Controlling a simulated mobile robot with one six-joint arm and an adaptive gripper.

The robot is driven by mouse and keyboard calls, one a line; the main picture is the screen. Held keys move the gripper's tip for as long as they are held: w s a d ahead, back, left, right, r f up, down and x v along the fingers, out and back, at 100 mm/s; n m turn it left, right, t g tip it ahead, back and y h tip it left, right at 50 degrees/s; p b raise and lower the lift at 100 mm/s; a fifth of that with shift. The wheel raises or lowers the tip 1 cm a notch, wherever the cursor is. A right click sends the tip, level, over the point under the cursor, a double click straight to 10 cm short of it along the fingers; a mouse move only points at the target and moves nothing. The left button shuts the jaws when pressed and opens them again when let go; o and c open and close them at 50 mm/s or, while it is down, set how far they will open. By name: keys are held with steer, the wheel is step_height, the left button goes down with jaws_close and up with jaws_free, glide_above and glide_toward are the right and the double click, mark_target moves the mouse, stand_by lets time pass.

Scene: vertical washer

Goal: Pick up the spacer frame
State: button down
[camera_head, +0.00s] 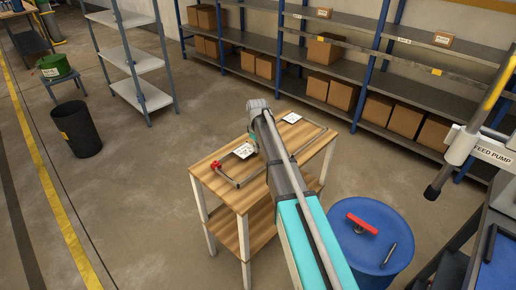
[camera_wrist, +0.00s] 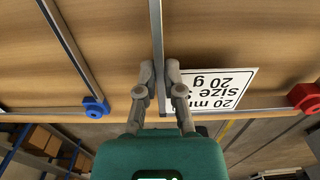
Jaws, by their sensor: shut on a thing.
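My gripper (camera_wrist: 160,82) points at the wooden table top, with its two fingers close together on either side of a thin grey metal bar (camera_wrist: 157,25), which I take to be part of the spacer frame. The fingers are shut on this bar. Another grey bar (camera_wrist: 66,42) runs to a blue corner piece (camera_wrist: 95,107) at the left. A red corner piece (camera_wrist: 304,97) is at the right. In the head view the red piece (camera_head: 216,165) sits at the table's left end, with a thin bar (camera_head: 229,178) leading from it. My arm hides the grasp there.
A blue drum (camera_head: 370,238) with a red tool stands close on the right. Shelves with boxes stand behind.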

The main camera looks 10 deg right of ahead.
steer(key=shift+r+p, duration=0.4)
steer(key=shift+r, duration=0.25)
steer(key=s+a+r+p, duration=0.1)
steer(key=s+r+p, duration=0.9)
steer(key=s, duration=0.4)
steer(key=shift+a, duration=0.3)
